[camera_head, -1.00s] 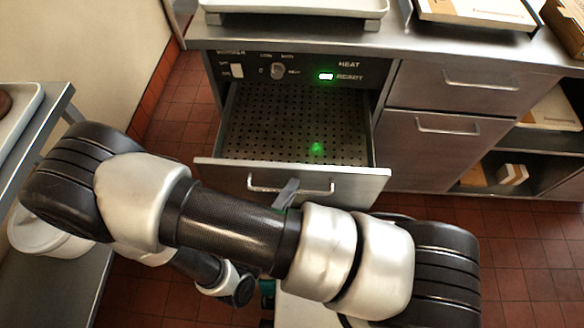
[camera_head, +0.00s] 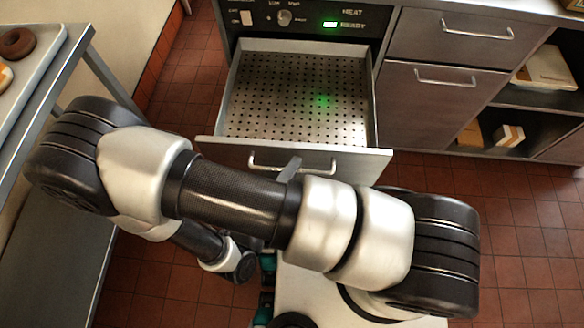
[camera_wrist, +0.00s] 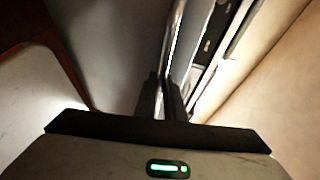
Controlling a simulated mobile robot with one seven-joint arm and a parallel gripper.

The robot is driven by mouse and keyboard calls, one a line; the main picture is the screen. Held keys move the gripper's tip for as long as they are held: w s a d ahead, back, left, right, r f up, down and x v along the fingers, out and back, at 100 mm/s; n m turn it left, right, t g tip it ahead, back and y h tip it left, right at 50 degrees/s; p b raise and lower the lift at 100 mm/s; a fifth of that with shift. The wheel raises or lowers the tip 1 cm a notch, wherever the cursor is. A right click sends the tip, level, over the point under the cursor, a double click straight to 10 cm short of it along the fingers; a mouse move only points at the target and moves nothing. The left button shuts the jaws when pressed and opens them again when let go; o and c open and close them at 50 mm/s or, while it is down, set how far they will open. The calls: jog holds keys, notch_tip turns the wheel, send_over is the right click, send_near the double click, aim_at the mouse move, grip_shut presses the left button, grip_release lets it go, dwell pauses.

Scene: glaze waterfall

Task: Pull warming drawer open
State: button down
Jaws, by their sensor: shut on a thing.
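The warming drawer (camera_head: 222,150) stands open below its control panel (camera_head: 300,22), with an empty perforated metal floor (camera_head: 290,95) in view. Its bar handle (camera_head: 320,166) runs across the front. My gripper (camera_head: 290,170) is at the middle of this handle, partly hidden behind my arm. In the wrist view my gripper (camera_wrist: 168,98) has its two dark fingers shut on the handle bar (camera_wrist: 174,50). The panel has a knob, a white switch and a lit green READY light.
Metal drawers with handles (camera_head: 445,78) and an open shelf (camera_head: 540,100) stand to the right. A steel table (camera_head: 68,75) with a tray of doughnuts is at the left. Red tile floor (camera_head: 500,230) is clear at the lower right.

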jog(key=c, duration=2.1)
grip_release()
jog(key=p+v, duration=0.1)
jog(key=v, duration=1.6)
jog(key=shift+s+a+r, duration=0.1)
jog(key=shift+s+r, duration=0.05)
jog(key=shift+r, duration=0.05)
